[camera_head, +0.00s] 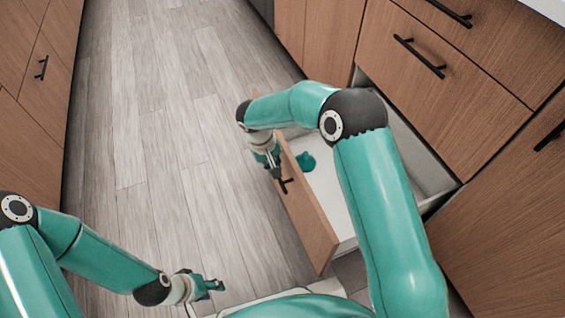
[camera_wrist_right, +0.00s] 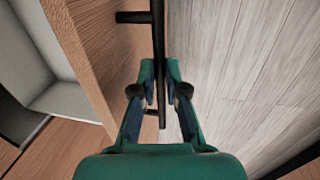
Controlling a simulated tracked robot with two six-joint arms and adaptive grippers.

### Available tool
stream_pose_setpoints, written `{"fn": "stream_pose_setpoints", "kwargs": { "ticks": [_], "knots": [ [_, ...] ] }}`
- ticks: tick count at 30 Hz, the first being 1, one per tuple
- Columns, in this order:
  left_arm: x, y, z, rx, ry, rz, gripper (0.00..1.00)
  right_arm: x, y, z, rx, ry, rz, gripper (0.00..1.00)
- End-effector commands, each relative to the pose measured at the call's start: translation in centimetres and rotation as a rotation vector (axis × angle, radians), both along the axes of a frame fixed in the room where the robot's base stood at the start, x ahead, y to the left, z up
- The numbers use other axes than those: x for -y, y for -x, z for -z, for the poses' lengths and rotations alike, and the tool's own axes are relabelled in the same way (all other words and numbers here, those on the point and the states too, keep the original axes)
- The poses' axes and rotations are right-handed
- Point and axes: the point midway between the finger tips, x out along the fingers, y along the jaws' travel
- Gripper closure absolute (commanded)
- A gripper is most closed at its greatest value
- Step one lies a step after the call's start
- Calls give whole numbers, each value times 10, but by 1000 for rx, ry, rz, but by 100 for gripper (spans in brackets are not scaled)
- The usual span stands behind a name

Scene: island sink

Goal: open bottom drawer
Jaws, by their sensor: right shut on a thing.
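The bottom drawer (camera_head: 308,212) of the right-hand cabinet is pulled out, showing its wooden front and pale interior. Its black bar handle (camera_head: 287,182) is on the outer face of that front. My right gripper (camera_head: 273,172) reaches over the drawer and is shut on the handle. In the right wrist view, the handle (camera_wrist_right: 158,25) runs between the two fingers (camera_wrist_right: 160,68), beside the wooden drawer front (camera_wrist_right: 98,60). My left gripper (camera_head: 214,288) is empty and open above the floor at the lower left, away from the drawer.
A small teal shape (camera_head: 306,161) shows inside the drawer; I cannot tell what it is. Closed drawers with black handles (camera_head: 419,57) are above the open one. The grey plank floor (camera_head: 150,130) is clear left of the drawer. Another wooden cabinet (camera_head: 35,100) lines the left side.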

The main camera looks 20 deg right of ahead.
Motion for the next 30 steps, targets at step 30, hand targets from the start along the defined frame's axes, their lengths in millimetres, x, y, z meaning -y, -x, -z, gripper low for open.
{"fn": "stream_pose_setpoints", "kwargs": {
  "ticks": [30],
  "knots": [
    [0, 0, 0, 0, 0, 0, 60, -1, -3, -25, 14, -3, 4, 63]
  ]
}}
